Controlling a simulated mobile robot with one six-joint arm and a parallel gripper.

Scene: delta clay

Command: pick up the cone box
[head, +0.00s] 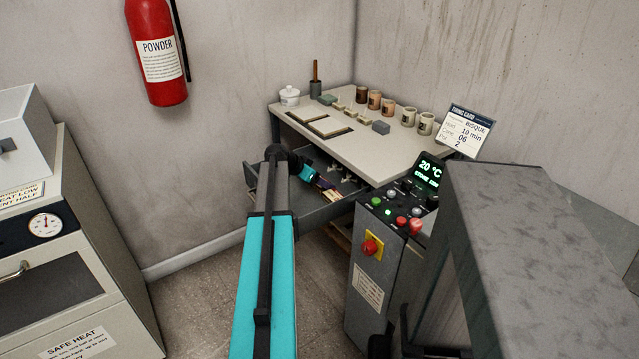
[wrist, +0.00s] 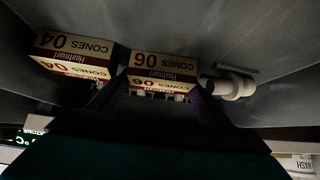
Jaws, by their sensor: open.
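In the wrist view, a cream and red box marked CONES 06 (wrist: 163,66) lies in the drawer, its print upside down. A similar box marked CONES 04 (wrist: 72,52) lies to its left. My gripper (wrist: 160,97) is open, with one dark finger toward each side of the 06 box's near end. I cannot tell whether the fingers touch it. In the head view, my gripper (head: 326,190) reaches into the open grey drawer (head: 292,206) under the table. The boxes are small and partly hidden there.
A pale round piece (wrist: 230,88) lies right of the 06 box. Drawer walls enclose the gripper. A control panel (head: 395,205) stands close on the right.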

